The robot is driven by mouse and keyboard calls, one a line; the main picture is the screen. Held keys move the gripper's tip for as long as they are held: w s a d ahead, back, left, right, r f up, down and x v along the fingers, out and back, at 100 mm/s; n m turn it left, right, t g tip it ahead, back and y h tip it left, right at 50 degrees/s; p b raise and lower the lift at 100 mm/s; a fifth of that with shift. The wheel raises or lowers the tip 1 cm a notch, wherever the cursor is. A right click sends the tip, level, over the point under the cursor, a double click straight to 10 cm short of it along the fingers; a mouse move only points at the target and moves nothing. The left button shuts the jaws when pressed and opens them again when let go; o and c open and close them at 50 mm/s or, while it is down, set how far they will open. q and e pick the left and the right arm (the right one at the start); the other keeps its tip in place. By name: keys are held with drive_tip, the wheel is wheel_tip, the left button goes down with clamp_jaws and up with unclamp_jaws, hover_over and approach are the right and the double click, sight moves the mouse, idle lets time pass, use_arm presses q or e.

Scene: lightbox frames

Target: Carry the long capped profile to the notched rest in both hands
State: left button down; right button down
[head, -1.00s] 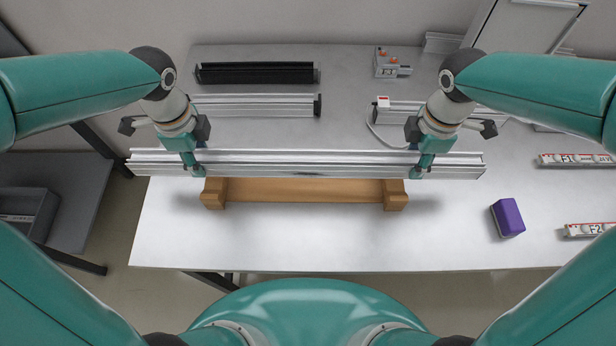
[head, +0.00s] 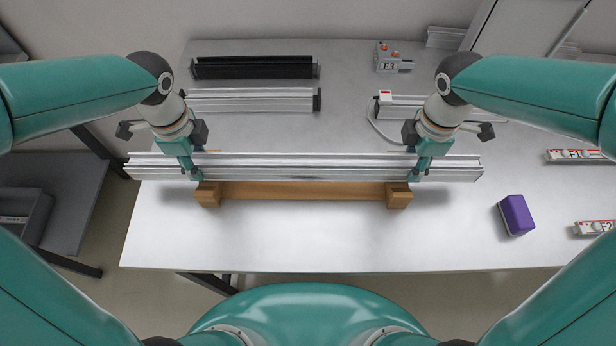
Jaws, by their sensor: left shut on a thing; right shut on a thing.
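The long capped profile (head: 300,168) is a silver rail lying level across the middle of the head view. My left gripper (head: 192,170) is shut on it near its left end. My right gripper (head: 416,170) is shut on it toward its right end. The notched rest (head: 300,191) is a wooden piece with a block at each end, just in front of and below the profile. The profile hides the back of the rest. I cannot tell whether the two touch.
A black profile (head: 255,68) and shorter silver profiles (head: 250,100) lie at the back of the table (head: 300,240). A grey device (head: 390,58) stands behind. A purple block (head: 516,215) and labelled strips (head: 595,228) are at right. The front of the table is clear.

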use_arm(q)
drive_tip(key=shift+f+b, duration=0.5)
drive_tip(key=shift+f, duration=0.25)
use_arm(e)
drive_tip(key=shift+f, duration=0.75)
use_arm(q)
drive_tip(key=c, duration=0.7)
unclamp_jaws()
use_arm(e)
drive_tip(key=c, duration=0.7)
unclamp_jaws()
use_arm(q)
drive_tip(key=shift+o, duration=0.2)
use_arm(e)
drive_tip(key=shift+o, duration=0.2)
use_arm(q)
wheel_tip(320, 180, up, 12)
drive_tip(key=shift+f, duration=0.15)
use_arm(e)
drive_tip(key=shift+r, duration=0.65)
wheel_tip(320, 180, up, 11)
drive_tip(key=shift+f, duration=0.15)
use_arm(q)
drive_tip(key=shift+s, duration=0.1)
